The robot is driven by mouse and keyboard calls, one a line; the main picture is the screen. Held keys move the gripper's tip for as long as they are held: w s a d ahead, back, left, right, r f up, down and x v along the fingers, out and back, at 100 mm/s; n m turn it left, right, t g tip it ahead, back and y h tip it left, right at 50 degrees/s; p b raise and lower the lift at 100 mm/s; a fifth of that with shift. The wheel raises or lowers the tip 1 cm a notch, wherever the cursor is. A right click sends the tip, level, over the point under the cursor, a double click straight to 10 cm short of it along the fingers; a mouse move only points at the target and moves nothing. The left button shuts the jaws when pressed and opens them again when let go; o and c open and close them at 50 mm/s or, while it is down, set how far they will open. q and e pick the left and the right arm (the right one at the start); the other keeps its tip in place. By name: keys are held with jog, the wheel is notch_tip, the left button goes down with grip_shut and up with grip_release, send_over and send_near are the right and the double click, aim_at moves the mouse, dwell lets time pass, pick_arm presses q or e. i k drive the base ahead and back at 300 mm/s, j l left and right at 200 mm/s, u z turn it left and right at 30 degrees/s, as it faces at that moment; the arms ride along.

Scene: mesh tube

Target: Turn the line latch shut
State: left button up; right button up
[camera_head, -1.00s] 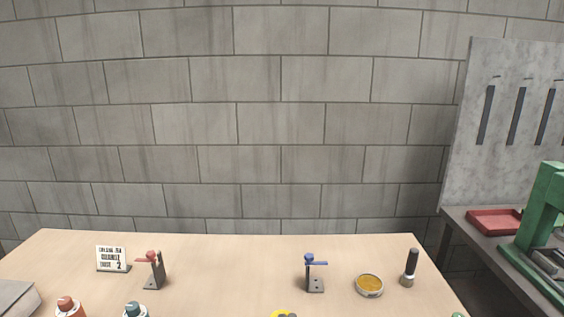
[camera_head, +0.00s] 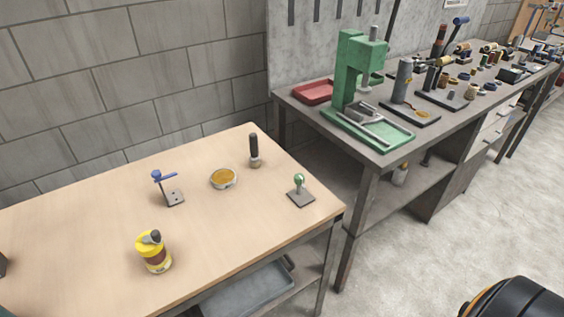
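A small bracket with a blue lever (camera_head: 163,176) stands on the wooden table. Its grey upright rises from a dark base plate, and the blue lever sticks out sideways at the top. A second fixture with a green ball knob (camera_head: 299,182) on a square grey plate stands near the table's right corner. I cannot tell from the frames which fixture is the line latch. The red-levered bracket and the small sign from the earlier view are outside this view. Neither of my grippers shows.
A yellow can (camera_head: 154,255) stands near the table's front edge. A round tin (camera_head: 223,178) and a black-handled brush (camera_head: 254,150) stand behind. A grey bench (camera_head: 388,150) to the right carries a green press (camera_head: 350,75), a red tray (camera_head: 313,92) and many small items.

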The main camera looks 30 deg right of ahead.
aim_at(298, 178)
jog(key=z, duration=1.05)
